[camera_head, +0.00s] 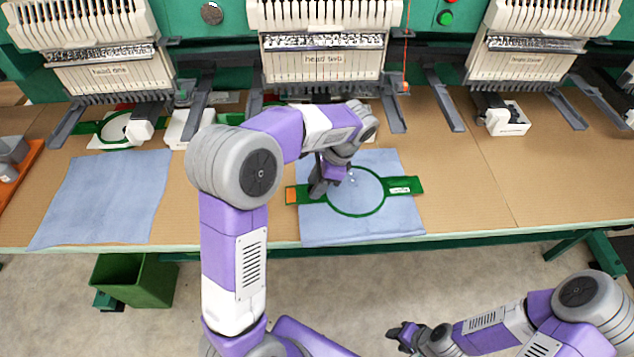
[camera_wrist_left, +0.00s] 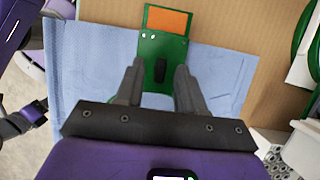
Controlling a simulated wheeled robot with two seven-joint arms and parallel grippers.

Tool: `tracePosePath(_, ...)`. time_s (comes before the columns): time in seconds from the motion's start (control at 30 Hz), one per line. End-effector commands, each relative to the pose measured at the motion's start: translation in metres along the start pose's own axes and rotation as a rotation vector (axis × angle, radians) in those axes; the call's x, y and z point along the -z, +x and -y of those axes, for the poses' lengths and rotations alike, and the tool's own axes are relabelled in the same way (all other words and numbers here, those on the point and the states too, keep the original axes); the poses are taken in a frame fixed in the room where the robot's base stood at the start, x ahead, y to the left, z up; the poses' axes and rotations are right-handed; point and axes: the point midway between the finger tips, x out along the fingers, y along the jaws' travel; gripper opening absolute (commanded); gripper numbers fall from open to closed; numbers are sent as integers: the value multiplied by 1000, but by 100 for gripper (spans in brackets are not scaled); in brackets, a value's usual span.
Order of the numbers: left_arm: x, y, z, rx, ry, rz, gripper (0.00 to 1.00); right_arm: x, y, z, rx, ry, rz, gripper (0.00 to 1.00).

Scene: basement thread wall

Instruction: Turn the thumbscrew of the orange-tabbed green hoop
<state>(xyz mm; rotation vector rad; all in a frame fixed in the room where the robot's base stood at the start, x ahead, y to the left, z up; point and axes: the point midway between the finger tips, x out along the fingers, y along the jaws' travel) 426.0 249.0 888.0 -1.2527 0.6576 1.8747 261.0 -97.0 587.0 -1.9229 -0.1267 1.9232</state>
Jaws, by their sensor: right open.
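The green hoop (camera_head: 357,215) lies on a blue cloth (camera_head: 320,231) at the table's front, below head two. Its left tab ends in an orange patch (camera_head: 292,196), which also shows at the top of the left wrist view (camera_wrist_left: 167,20). A small dark upright piece, apparently the thumbscrew (camera_wrist_left: 160,70), stands on the green tab. My left gripper (camera_head: 318,188) points down over this tab. In the left wrist view its two fingers (camera_wrist_left: 160,82) are apart, one on each side of the dark piece; contact cannot be told. My right gripper (camera_head: 394,334) is open and empty, off the table's front.
Another blue cloth (camera_head: 105,195) lies at the left, with another green hoop (camera_head: 88,128) behind it under head one (camera_head: 105,70). Head two (camera_head: 325,60) stands behind my left arm. A green bin (camera_head: 140,285) stands on the floor.

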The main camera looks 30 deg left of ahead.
Motion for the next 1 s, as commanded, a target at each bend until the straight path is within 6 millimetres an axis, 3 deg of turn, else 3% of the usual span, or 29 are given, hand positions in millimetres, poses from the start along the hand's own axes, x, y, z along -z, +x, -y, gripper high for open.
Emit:
tracePosePath(0.03, 0, 0, 0, 0, 0, 0, 37, 0, 0, 0, 0, 0, 0, 43)
tracePosePath(0.2, 0, 0, 0, 0, 0, 0, 11, 0, 0, 0, 0, 0, 0, 43)
tracePosePath(0.3, 0, 0, 0, 0, 0, 0, 0, 0, 0, 0, 0, 0, 0, 43)
tracePosePath(0.67, -1, -2, 0, -11, -26, 1, 0, 0, -6, 2, 0, 0, 0, 43)
tracePosePath(1.0, -2, -4, 3, -92, -218, 2, 0, -2, -38, 14, 0, 0, 0, 43)
